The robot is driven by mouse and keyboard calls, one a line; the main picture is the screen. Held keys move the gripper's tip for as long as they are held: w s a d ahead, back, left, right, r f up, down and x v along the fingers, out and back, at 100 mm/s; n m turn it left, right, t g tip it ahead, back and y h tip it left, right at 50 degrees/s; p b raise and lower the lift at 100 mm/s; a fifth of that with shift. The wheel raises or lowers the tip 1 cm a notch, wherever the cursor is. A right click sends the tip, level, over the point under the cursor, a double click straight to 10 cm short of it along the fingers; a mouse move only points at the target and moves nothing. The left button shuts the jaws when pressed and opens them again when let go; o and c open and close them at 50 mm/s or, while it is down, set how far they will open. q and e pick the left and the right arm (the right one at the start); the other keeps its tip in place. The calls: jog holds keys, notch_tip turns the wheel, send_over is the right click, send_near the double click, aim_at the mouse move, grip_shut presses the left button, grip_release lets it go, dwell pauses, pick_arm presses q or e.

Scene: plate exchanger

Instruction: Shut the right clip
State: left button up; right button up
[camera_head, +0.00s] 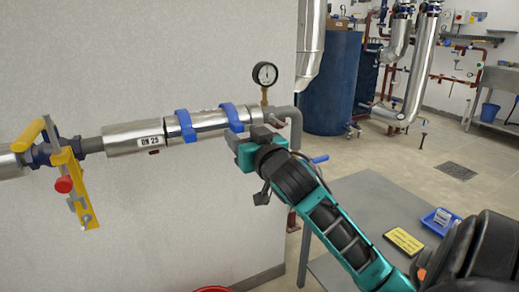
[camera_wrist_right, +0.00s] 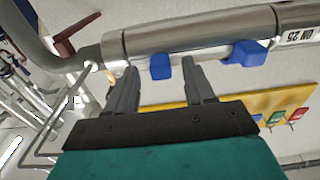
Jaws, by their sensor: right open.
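The right clip (camera_head: 232,117) is a blue band over the silver pipe jacket (camera_head: 210,120), left of the gauge and the pipe elbow. A blue part of it also shows in the right wrist view (camera_wrist_right: 160,66). My right gripper (camera_wrist_right: 160,79) is open, with its two dark fingers either side of that part in the picture. I cannot tell whether they touch it. In the head view my right gripper (camera_head: 250,146) is just below and right of the clip. Whether the clip is latched cannot be seen. My left gripper is not in view.
A second blue clip (camera_head: 185,126) sits further left on the jacket. A pressure gauge (camera_head: 265,74) and grey elbow (camera_head: 290,115) stand close on the right. A yellow valve fixture (camera_head: 75,185) is at the left. A grey table (camera_head: 375,205) is at the lower right.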

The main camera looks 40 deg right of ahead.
pick_arm(q)
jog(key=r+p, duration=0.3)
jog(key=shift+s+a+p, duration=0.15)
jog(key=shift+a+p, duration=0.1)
jog(key=shift+p, duration=0.05)
pick_arm(e)
jog(key=v, duration=1)
jog(key=shift+f, duration=0.15)
